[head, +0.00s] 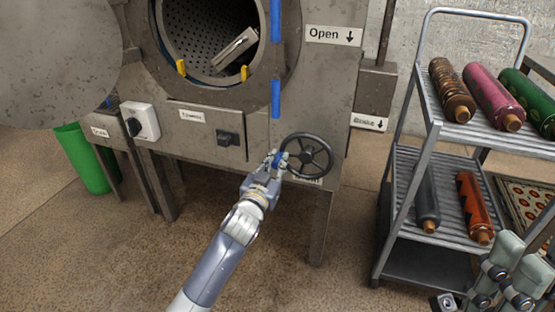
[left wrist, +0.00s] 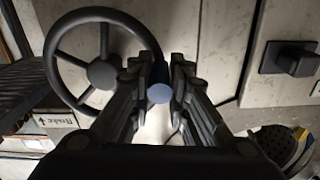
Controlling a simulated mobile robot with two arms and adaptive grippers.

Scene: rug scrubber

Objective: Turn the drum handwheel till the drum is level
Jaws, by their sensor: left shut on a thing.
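The drum handwheel (head: 307,157), dark with spokes, is on the front of the grey machine below the drum. It also shows in the left wrist view (left wrist: 103,74). My left gripper (head: 275,159) is at the wheel's left side, shut on its blue handle knob (left wrist: 159,93), which sits between the two dark fingers. The drum (head: 205,25) has a round opening with a perforated inside. A light metal piece lies across its lower right. I cannot tell from the opening whether the drum is level. My right gripper (head: 507,278) is partly in view at the lower right, away from the wheel.
A metal rack (head: 432,150) with rolled rugs on two shelves stands to the right. A black switch box (head: 229,138) is left of the wheel. An open round door (head: 60,60) and a green bin (head: 82,160) are at the left. The floor in front is clear.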

